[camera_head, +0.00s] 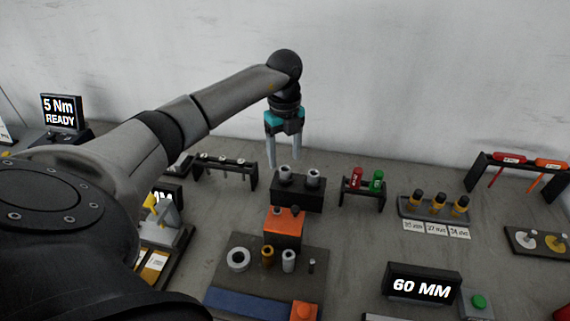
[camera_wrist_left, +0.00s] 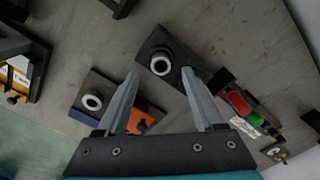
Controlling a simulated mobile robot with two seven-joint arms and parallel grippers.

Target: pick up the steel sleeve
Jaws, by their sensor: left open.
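Two grey, hollow-topped cylinders, which look like steel sleeves, stand upright on a black block: the left one (camera_head: 285,173) and the right one (camera_head: 313,177). One grey ring-shaped top (camera_wrist_left: 160,63) shows between my fingertips in the left wrist view. Another upright steel-coloured piece (camera_head: 288,261) stands on the dark mat in front; I cannot tell by look which is the task's sleeve. My left gripper (camera_head: 283,161) is open and empty, pointing down above and behind the black block (camera_head: 298,196). It also shows in the left wrist view (camera_wrist_left: 160,73). My right gripper is not visible.
An orange block (camera_head: 284,228) stands in front of the black block. A red and green plug rack (camera_head: 362,196) is close on the right. A low black rack (camera_head: 226,178) is on the left. A "60 MM" display (camera_head: 422,285) stands at the front right.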

